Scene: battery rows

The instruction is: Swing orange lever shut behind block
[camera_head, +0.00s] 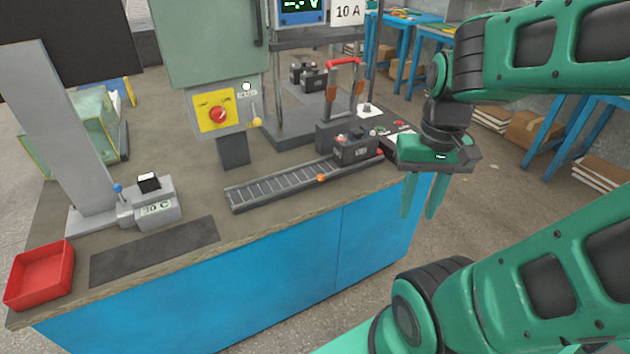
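A dark grey battery block (356,150) with a red spot on top sits at the right end of the roller track (275,188). A small orange knob (320,178), which looks like the end of the orange lever, shows at the track's front edge, left of the block. The lever's arm is too small to make out. My gripper (421,212) hangs to the right of the block, past the right end of the bench, fingers pointing down. Its fingers are apart with nothing between them.
A dark unit with a red-handled press (345,62) stands behind the block. A yellow switch plate (215,113) with a red knob is behind the track. A grey 30 C fixture (155,207), dark mat (155,252) and red tray (40,273) are at left.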

